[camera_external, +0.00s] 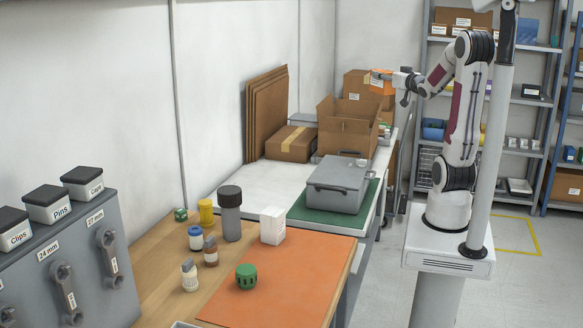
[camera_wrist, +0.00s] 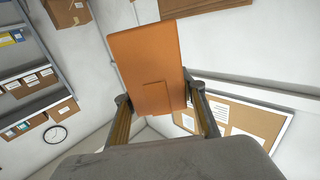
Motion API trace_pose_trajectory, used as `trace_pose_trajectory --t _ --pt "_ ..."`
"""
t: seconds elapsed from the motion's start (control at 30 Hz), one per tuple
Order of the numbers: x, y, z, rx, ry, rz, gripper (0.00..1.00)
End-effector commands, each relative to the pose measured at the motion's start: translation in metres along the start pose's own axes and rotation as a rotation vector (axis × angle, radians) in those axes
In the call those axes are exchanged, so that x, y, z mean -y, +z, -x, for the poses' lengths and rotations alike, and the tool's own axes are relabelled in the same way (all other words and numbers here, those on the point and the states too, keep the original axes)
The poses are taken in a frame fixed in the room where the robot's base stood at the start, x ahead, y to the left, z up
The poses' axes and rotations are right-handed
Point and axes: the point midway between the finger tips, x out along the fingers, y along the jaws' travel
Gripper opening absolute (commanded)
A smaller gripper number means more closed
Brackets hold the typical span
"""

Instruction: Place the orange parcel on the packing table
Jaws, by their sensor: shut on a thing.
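The orange parcel (camera_external: 380,84) is held in the air by my gripper (camera_external: 396,79), above and behind the open cardboard box. In the wrist view the parcel (camera_wrist: 148,68) is upright, a flat-faced orange block between the two fingers of my gripper (camera_wrist: 158,95). The gripper is shut on its lower part. The packing table (camera_external: 253,186) has a white top, with cardboard goods at its far end and a grey case on a green mat at its right. The parcel is clear of the tabletop.
On the table stand an open cardboard box (camera_external: 346,128), a taped box (camera_external: 291,144), leaning cardboard sheets (camera_external: 266,112) and the grey case (camera_external: 339,184). The white top's left front part is bare. A wooden bench (camera_external: 160,262) with bottles adjoins in front. Shelves (camera_external: 515,100) stand behind my arm.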

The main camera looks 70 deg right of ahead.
Motion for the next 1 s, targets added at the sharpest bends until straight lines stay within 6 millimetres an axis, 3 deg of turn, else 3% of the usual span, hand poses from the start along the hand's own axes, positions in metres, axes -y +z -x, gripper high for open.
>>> trace_pose_trajectory --t 0.1,0.37,1.0 --pt "0.018 -0.020 0.006 -0.007 -0.029 0.003 0.09" --pt "0.045 -0.045 0.016 -0.004 -0.077 0.001 0.09" --pt "0.054 -0.047 0.015 -0.002 -0.097 0.000 0.09"
